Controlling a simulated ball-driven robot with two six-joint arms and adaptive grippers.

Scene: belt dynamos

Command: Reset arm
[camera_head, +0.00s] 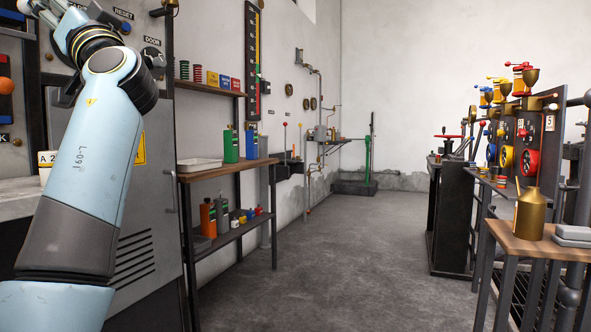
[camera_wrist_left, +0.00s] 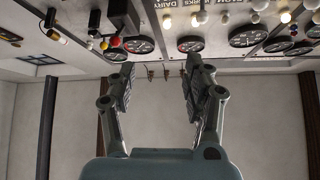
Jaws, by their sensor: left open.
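My left arm rises on the left of the head view, with its gripper (camera_head: 68,14) at the top left corner, partly cut off by the frame edge and seen from behind. In the left wrist view the gripper (camera_wrist_left: 160,78) has its two fingers spread apart with nothing between them. A grey cabinet panel with a RESET label (camera_head: 123,13) and a DOOR label (camera_head: 152,40) stands just behind and right of the gripper. My arm hides part of this panel. My right gripper is in neither view.
A wooden shelf (camera_head: 225,168) with a tray (camera_head: 199,164) and green and blue bottles stands right of the arm. A bench with a brass oil can (camera_head: 529,214) is at the right. The floor (camera_head: 360,250) between is clear. Dials (camera_wrist_left: 190,44) show above the fingers in the wrist view.

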